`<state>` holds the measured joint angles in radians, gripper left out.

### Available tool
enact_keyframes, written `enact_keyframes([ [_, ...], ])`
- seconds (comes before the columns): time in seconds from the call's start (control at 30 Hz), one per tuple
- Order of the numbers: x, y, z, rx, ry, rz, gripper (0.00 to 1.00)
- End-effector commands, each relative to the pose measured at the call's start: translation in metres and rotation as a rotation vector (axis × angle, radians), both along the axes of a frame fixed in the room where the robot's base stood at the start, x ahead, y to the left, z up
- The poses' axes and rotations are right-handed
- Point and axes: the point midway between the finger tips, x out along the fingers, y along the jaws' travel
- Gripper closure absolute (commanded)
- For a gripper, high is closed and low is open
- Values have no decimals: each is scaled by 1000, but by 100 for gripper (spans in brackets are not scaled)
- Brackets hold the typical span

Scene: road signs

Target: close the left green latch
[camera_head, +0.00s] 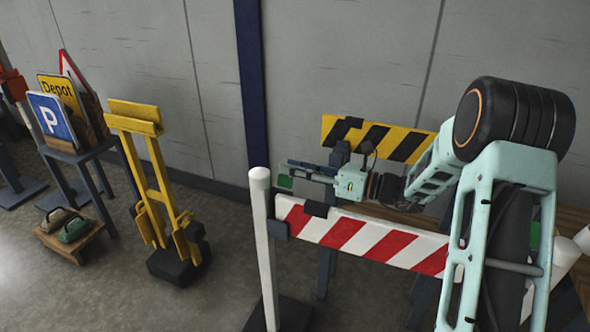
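A small green piece (285,181), which looks like the left green latch, is at the left end of the red-and-white striped barrier board (370,234), above its top edge. It is small and partly covered, so I cannot tell its angle. My gripper (291,172) reaches in from the right above the board, fingers pointing left. Its fingertips are close to the green piece; I cannot tell whether they touch it. The fingers are too small to tell whether they are open. Another green patch (535,236) shows behind my arm at right, mostly hidden.
A white post (264,240) stands at the board's left end. A yellow-and-black striped board (375,137) is behind my gripper. A yellow folding stand (150,170), a blue parking sign (52,118) and a low wooden platform (70,246) are at left. Floor between is clear.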

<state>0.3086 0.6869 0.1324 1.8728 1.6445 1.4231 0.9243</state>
Motion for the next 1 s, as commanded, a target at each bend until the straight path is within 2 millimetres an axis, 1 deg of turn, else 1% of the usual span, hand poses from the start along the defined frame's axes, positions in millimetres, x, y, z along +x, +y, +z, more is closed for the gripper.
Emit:
enact_keyframes([
  [0.17, 0, 0, 0, 0, -1, 0, 70],
  [0.4, 0, -1, 0, -2, 0, -2, 95],
  [0.47, 1, -1, 0, -2, 0, -2, 100],
  [1.0, 2, -3, 1, -18, -36, -11, 100],
])
